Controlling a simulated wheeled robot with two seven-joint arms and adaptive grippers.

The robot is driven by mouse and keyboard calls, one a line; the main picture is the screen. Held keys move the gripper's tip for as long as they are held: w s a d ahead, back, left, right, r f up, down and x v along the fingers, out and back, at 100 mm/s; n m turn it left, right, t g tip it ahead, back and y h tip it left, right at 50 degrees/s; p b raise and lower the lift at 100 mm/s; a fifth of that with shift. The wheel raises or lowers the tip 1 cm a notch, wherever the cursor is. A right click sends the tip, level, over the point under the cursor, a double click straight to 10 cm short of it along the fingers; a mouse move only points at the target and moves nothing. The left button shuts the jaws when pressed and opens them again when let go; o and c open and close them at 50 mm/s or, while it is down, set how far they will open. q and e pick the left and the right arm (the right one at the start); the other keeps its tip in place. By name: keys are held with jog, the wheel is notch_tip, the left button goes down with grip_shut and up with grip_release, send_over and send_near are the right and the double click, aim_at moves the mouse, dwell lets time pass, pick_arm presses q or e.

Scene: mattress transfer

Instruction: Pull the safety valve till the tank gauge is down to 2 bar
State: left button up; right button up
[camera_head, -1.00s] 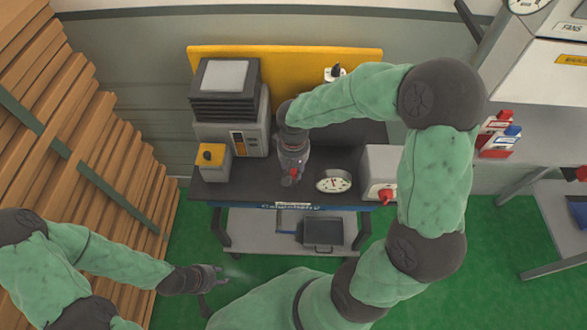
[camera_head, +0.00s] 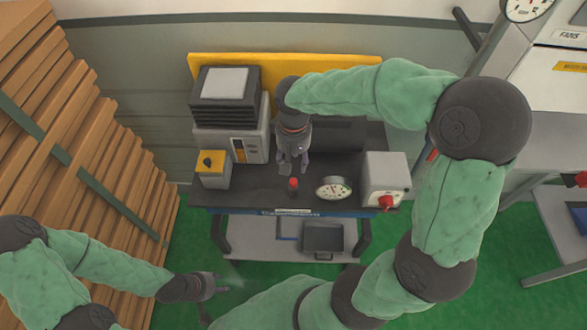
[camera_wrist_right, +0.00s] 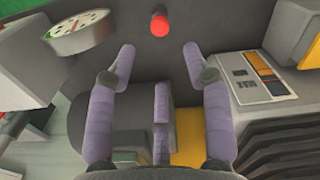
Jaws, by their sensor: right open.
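The safety valve (camera_head: 293,184) is a small red-topped piece near the front of the dark bench top. Its red end (camera_wrist_right: 160,24) also shows at the top middle of the right wrist view. The white round tank gauge (camera_head: 333,188) lies to its right; its needle is too small to read. The gauge (camera_wrist_right: 78,30) is at upper left in the wrist view. My right gripper (camera_head: 292,168) is open and empty, just behind the valve and apart from it. My left gripper (camera_head: 219,284) hangs low in front of the bench, fingers apart and empty.
A grey box with a red knob (camera_head: 385,185) stands right of the gauge. A grey machine with a black ribbed top (camera_head: 226,103) and a small yellow-topped box (camera_head: 212,168) stand at left. Stacked planks (camera_head: 75,120) fill the left side. Green floor is open in front.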

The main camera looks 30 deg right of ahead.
jog(key=shift+r, duration=1.75)
